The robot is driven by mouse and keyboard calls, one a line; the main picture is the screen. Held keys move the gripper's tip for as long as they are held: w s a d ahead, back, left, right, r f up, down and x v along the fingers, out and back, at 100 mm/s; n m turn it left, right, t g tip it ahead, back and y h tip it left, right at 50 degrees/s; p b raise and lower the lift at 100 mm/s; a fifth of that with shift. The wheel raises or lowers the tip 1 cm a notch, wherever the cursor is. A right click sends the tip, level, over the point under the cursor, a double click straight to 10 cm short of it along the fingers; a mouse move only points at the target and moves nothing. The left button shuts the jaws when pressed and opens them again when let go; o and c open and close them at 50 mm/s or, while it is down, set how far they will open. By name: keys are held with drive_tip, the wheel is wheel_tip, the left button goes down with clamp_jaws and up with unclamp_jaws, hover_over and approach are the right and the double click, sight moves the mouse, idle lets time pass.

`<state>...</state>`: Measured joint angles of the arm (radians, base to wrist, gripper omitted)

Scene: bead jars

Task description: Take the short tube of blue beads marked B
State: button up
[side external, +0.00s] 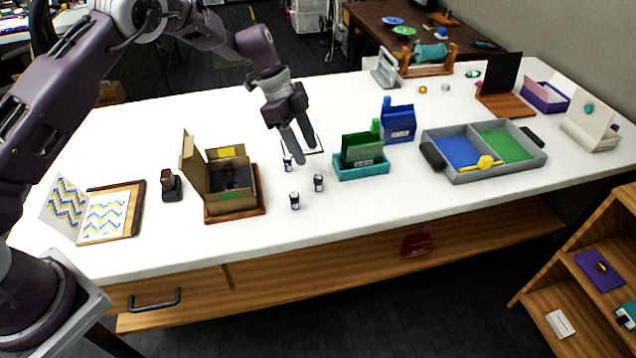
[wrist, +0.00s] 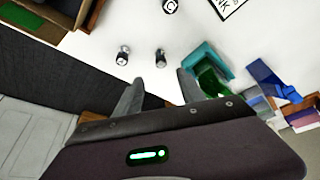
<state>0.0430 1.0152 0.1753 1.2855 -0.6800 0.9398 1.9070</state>
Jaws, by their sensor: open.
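Three small, short tubes with dark and white parts stand on the white table: a back one (side external: 288,162), a right one (side external: 318,183) and a front one (side external: 294,201). Their letters and bead colours are too small to tell, so I cannot say which is B. The wrist view also shows three tubes: a left one (wrist: 123,55), a middle one (wrist: 160,58) and one at the top edge (wrist: 170,6). My gripper (side external: 304,154) is open and empty, above the table close to the back tube. In the wrist view its fingers (wrist: 160,86) point toward the tubes.
A cardboard box on a wooden tray (side external: 262,209) stands left of the tubes. A teal bin with a green piece (side external: 362,172) stands right. The table in front of the tubes is clear.

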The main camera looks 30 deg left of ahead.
sight(317, 177)
drive_tip(key=shift+m, duration=0.5)
drive_tip(key=x, duration=1)
drive_tip(key=shift+w+a, duration=0.1)
drive_tip(key=shift+a, duration=0.05)
clamp_jaws()
